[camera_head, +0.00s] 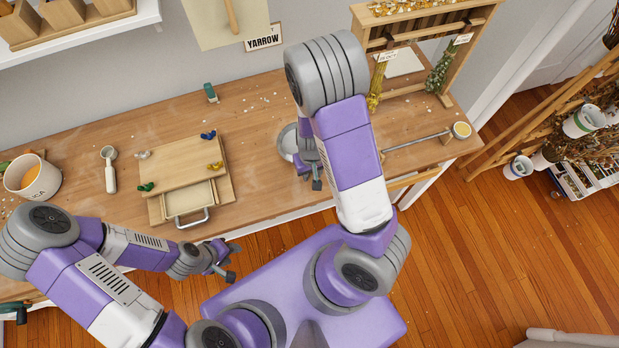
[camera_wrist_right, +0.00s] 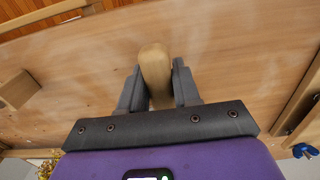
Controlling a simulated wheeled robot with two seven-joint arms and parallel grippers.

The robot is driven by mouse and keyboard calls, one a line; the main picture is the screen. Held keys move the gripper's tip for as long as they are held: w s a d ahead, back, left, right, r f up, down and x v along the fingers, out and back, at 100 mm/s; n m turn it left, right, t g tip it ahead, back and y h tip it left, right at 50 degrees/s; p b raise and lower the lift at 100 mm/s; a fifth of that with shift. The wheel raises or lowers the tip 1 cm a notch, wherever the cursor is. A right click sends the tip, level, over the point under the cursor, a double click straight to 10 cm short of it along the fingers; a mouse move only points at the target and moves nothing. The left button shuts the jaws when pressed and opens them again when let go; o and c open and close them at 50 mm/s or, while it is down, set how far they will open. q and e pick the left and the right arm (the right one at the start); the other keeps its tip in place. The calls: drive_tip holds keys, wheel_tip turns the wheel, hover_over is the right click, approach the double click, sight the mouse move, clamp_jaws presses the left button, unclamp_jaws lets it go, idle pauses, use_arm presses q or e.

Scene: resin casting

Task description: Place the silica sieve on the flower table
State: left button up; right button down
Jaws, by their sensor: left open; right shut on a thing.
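My left gripper (camera_head: 226,263) is open and empty, in front of the table's front edge, over the floor.
A wooden press with colored wing nuts (camera_head: 180,165) and a metal-handled drawer is left of the sieve. A white tub (camera_head: 33,176) and a scoop (camera_head: 109,170) stand further left. A drying rack (camera_head: 425,50) stands at the back right. The table between press and rack has free room.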

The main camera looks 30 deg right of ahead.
drive_tip(key=shift+f+b, duration=0.75)
drive_tip(key=shift+f, duration=1.25)
drive_tip(key=shift+r, duration=0.1)
